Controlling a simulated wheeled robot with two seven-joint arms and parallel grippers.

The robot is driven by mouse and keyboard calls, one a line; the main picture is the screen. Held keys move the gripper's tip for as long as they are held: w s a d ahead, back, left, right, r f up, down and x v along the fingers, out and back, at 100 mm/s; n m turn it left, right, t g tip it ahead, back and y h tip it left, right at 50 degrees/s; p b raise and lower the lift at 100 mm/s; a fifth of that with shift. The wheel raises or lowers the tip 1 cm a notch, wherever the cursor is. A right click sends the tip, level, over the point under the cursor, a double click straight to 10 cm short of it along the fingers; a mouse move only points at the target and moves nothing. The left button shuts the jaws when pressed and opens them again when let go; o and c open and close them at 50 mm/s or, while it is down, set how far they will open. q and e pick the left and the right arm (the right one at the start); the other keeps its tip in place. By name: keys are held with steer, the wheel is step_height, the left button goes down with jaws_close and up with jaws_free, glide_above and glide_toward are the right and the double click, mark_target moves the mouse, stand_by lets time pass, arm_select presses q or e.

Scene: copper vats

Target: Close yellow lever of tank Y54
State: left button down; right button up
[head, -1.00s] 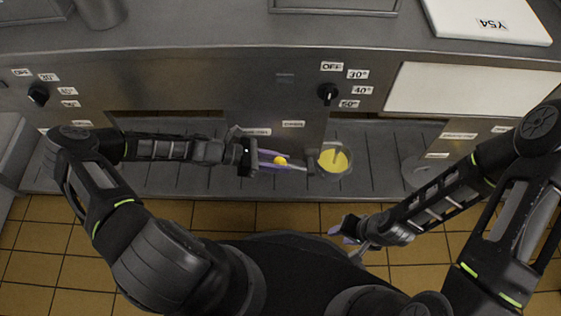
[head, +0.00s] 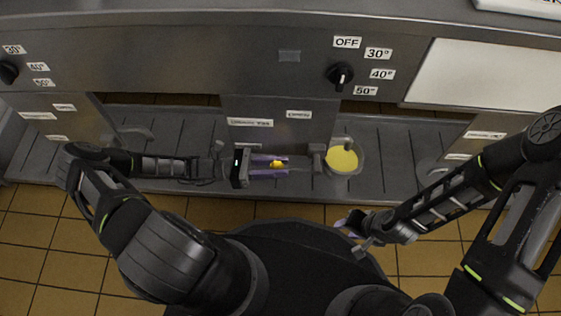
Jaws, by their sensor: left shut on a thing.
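My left gripper (head: 270,167), with purple fingers, comes in from the left and is shut on the yellow lever, one finger on each side. A grey valve piece (head: 318,160) sits just right of the fingertips. Beside it is a round metal outlet with a yellow face (head: 344,159). My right gripper (head: 354,228) hangs lower right, apart from the lever; its finger gap is unclear.
A black dial (head: 340,75) with OFF and degree labels is on the panel above. A blank white panel (head: 475,72) is at its right. A grey slatted step (head: 400,150) runs below the vats. Tiled floor (head: 60,235) lies in front.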

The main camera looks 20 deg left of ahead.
arm_select(q)
steer(key=shift+f, duration=0.3)
steer(key=c, duration=1.1)
jaws_free()
steer(key=shift+a, duration=0.1)
steer(key=v, duration=0.7)
steer(key=shift+a+p, duration=0.3)
steer(key=shift+p, duration=0.15)
steer(key=shift+s+f, duration=0.15)
